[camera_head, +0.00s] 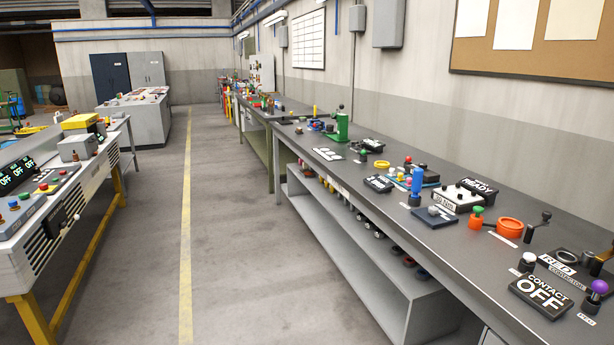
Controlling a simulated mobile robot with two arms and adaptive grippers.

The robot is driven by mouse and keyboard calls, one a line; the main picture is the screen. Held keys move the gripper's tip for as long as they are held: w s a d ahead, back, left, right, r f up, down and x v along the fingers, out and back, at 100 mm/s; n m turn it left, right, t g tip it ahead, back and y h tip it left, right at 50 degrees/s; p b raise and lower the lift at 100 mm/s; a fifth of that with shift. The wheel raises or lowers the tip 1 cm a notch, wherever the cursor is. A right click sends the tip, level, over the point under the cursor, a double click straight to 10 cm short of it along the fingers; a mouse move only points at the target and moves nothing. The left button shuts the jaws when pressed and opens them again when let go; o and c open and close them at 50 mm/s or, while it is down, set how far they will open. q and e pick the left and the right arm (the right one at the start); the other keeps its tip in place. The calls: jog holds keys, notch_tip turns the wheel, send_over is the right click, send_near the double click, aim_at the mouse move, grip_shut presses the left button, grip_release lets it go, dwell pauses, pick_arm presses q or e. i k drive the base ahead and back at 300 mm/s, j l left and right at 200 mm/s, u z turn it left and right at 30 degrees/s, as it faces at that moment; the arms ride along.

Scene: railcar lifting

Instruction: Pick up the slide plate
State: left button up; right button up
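I cannot tell for sure which thing is the slide plate. A flat dark blue plate with a grey knob (434,216) lies near the front edge of the right-hand bench, beside a blue upright handle (416,186). A white box marked 30 Nm (458,199) is just behind it. Neither of my grippers shows in this view.
The long grey workbench (340,180) on the right carries many controls, including a CONTACT OFF box (541,297), an orange ring (510,228) and a green press (341,126). A control console (50,220) stands on the left. The floor aisle (225,240) between them is clear.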

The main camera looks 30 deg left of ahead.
aim_at(306, 173)
jog(key=i+j+u, duration=1.3)
jog(key=i, duration=0.2)
jog(key=i+u, duration=0.45)
jog(key=i+z, duration=0.1)
jog(key=i, duration=0.6)
jog(key=i+j, duration=0.1)
jog(key=i, duration=0.55)
jog(key=i+z, duration=0.15)
jog(key=i, duration=0.55)
